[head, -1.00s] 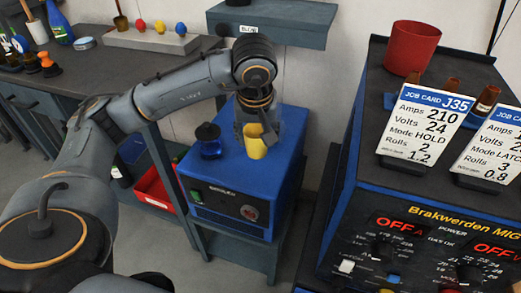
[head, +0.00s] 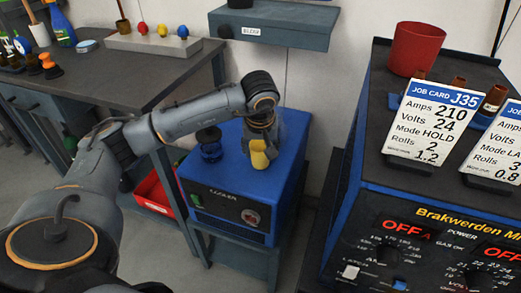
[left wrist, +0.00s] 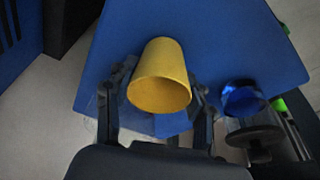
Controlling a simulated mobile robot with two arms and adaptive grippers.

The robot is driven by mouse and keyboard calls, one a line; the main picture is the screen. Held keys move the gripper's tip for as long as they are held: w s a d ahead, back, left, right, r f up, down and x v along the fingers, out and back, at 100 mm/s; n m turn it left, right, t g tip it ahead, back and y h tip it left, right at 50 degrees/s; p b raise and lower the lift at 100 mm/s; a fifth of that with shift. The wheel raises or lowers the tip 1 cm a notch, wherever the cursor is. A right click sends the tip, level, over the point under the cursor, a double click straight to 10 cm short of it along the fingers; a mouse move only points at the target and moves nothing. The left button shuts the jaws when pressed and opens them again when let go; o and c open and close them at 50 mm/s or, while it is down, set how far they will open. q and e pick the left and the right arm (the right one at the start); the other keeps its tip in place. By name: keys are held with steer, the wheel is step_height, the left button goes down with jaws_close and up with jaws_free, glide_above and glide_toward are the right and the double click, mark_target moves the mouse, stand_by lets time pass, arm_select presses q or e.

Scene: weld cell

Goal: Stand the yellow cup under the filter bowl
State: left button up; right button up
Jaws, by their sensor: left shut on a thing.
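The yellow cup (head: 259,159) is in my left gripper (head: 262,143), over the top of the blue cooler box (head: 235,190). In the left wrist view the cup (left wrist: 158,70) sits between the two fingers of the gripper (left wrist: 160,95), its round end toward the camera. I cannot tell whether the cup touches the cooler top. A blue bowl with a black head, apparently the filter bowl (head: 211,150), is left of the cup and apart from it. It also shows in the left wrist view (left wrist: 243,98), right of the cup. My right gripper is out of view.
A grey shelf (head: 275,30) hangs behind the cooler. The welder (head: 345,205) with job cards (head: 432,118) and a red pot (head: 412,48) stands at right. A workbench (head: 90,75) is at left, with a red bin (head: 155,190) low beside the cooler.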

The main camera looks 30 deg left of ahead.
arm_select(q)
steer(key=shift+f, duration=0.1)
steer(key=o, duration=1.1)
steer(key=shift+o, duration=0.2)
